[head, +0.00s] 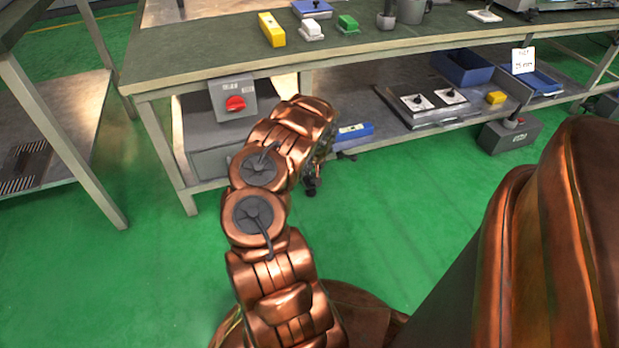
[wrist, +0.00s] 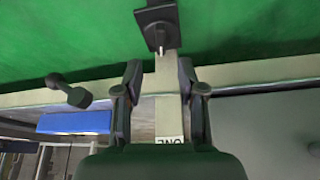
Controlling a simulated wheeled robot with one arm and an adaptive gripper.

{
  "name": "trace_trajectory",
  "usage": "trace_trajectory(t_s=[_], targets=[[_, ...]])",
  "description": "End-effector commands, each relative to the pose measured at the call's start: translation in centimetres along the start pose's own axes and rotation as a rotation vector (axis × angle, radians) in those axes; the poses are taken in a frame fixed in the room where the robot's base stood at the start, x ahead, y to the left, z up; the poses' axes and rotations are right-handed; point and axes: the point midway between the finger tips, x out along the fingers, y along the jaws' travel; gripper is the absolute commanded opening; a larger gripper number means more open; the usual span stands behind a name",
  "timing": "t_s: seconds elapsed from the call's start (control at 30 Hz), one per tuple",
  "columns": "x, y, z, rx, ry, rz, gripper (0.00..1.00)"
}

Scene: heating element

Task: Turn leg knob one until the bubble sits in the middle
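A pale leg (wrist: 168,85) labelled "ONE" (wrist: 169,141) runs down the middle of the wrist view. A dark foot-like fitting (wrist: 157,25) with a square plate is at its top end there. A dark knob (wrist: 70,92) sticks out to the left; I cannot tell which of these is leg knob one. My gripper (wrist: 160,78) is open, its fingers on either side of the leg, the right one close to it; contact is unclear. In the head view my gripper (head: 311,186) is mostly hidden by my arm. A blue block with a light window (head: 354,130) is on the lower shelf; its bubble is too small to read.
The workbench (head: 200,72) has a lower shelf with a grey box with a red switch (head: 235,102), a metal plate (head: 440,118) and blue bins (head: 462,68). A yellow block (head: 272,30) is on top. A side table (head: 60,125) stands left. Green floor in front is open.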

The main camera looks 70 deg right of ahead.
Motion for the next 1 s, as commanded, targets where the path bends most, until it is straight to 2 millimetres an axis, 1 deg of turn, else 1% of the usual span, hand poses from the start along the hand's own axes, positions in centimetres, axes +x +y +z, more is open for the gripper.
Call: trace_trajectory(t_s=[0.03,0.3,0.5,0.7,0.97,1.0], targets=[[0.8,0.1,0.2,-0.001,-0.001,0.001,0.4],[4.4,0.1,0.3,-0.002,-0.002,0.001,0.4],[6.4,-0.2,0.1,-0.003,-0.002,-0.001,0.4],[7.2,-0.2,0.0,-0.003,0.0,-0.002,0.4],[7.2,-0.3,-0.1,-0.003,0.0,-0.003,0.4],[7.2,-0.3,-0.1,-0.003,0.0,-0.003,0.36]])
